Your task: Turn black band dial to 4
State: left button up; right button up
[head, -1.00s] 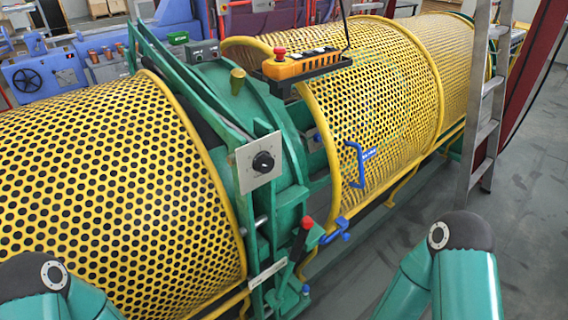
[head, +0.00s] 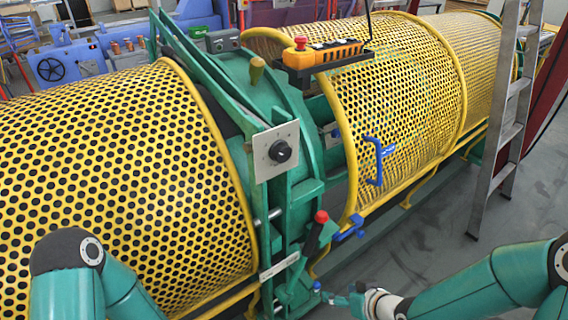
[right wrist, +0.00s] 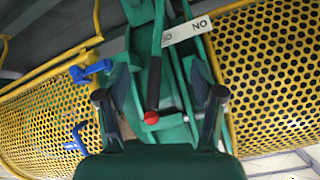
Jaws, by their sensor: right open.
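A black dial (head: 280,151) sits on a pale square plate (head: 262,164) fixed to the green frame of the machine. Its scale marks are too small to read. My right gripper (head: 328,297) is low at the bottom of the head view, below and right of the dial and apart from it. In the right wrist view it (right wrist: 160,98) is open and empty, its two fingers spread before the green frame. The dial cannot be made out in that view. My left gripper is out of view; only my left arm shows.
A red-knobbed lever (head: 321,217) stands below the dial, near my right gripper; it also shows between the fingers in the right wrist view (right wrist: 151,117). Yellow perforated guards (head: 120,170) flank the frame. A blue handle (head: 378,160), an orange control box (head: 325,53) and a ladder (head: 505,130) stand right.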

jog(key=w+r+n+t+y+b, duration=0.1)
jog(key=w+r+n+t, duration=0.1)
jog(key=r, duration=0.5)
jog(key=w+r+n+t+y+b, duration=0.1)
jog(key=w+r+n+t, duration=0.15)
jog(key=r, duration=0.45)
jog(key=n+t+y+b, duration=0.1)
jog(key=n+t+y, duration=0.1)
jog(key=n+y, duration=0.45)
send_near(284, 156)
jog(key=shift+n+h, duration=0.9)
jog(key=shift+h, duration=0.05)
jog(key=x, duration=0.3)
jog(key=r+p+x, duration=0.1)
jog(key=x, duration=0.2)
jog(key=p+x, duration=0.1)
jog(key=x, duration=0.2)
jog(key=shift+s+a+r, duration=0.2)
jog(key=shift+s+a, duration=0.05)
jog(key=shift+a, duration=0.05)
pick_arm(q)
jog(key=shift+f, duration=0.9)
pick_arm(e)
jog(key=c, duration=1.1)
jog(key=shift+a, duration=0.15)
jog(key=shift+c, duration=0.2)
jog(key=shift+f, duration=0.15)
